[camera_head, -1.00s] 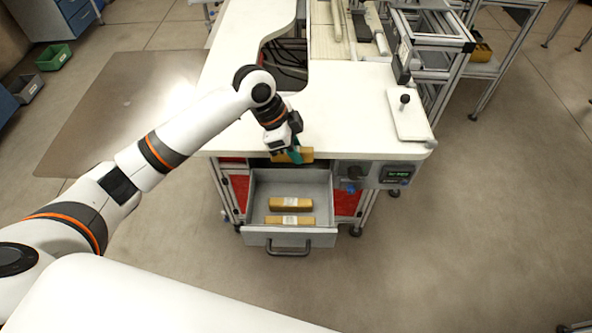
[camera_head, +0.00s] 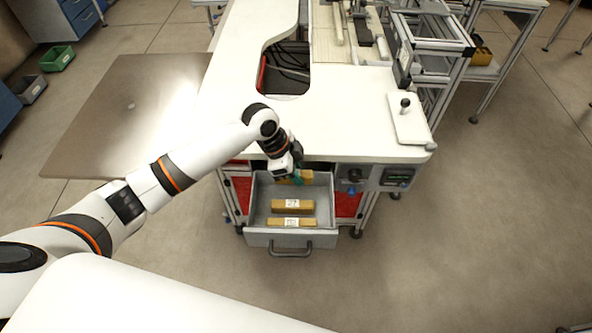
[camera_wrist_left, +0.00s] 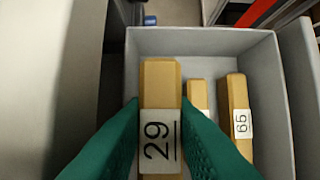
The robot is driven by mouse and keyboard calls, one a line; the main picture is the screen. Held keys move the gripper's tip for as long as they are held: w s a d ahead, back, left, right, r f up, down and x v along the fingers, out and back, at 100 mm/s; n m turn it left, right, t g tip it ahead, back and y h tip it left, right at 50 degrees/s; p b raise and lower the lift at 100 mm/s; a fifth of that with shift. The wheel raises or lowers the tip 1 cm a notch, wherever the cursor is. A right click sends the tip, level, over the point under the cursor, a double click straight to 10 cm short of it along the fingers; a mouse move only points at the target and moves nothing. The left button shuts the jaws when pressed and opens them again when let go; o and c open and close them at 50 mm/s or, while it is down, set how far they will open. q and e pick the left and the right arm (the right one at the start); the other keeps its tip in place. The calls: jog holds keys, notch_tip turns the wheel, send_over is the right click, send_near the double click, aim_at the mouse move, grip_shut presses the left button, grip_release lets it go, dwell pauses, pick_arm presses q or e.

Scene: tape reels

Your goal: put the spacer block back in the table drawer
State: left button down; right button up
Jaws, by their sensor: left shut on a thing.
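The spacer block, a yellow-brown bar with a white label reading 29 (camera_wrist_left: 160,78), is held between the green fingers of my left gripper (camera_wrist_left: 160,108). In the head view my left gripper (camera_head: 297,179) is over the back part of the open grey table drawer (camera_head: 262,239), and one end of the held block (camera_head: 307,176) shows beside it. The wrist view shows the block above the drawer (camera_wrist_left: 278,95); whether it touches the drawer floor I cannot tell. My right gripper is not in view.
Two similar blocks lie in the drawer: one (camera_head: 292,206) in the middle, another (camera_head: 291,222) near the front. The wrist view shows one labelled 65 (camera_wrist_left: 236,92). The white tabletop (camera_head: 350,125) overhangs behind the drawer. A control box (camera_head: 396,177) is to the right.

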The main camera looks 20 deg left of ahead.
pick_arm(q)
jog(key=shift+f, duration=0.35)
jog(key=c, duration=1.5)
grip_release()
jog(key=shift+r, duration=0.4)
jog(key=b+v, duration=0.1)
jog(key=v, duration=1.1)
jog(key=shift+r, duration=0.25)
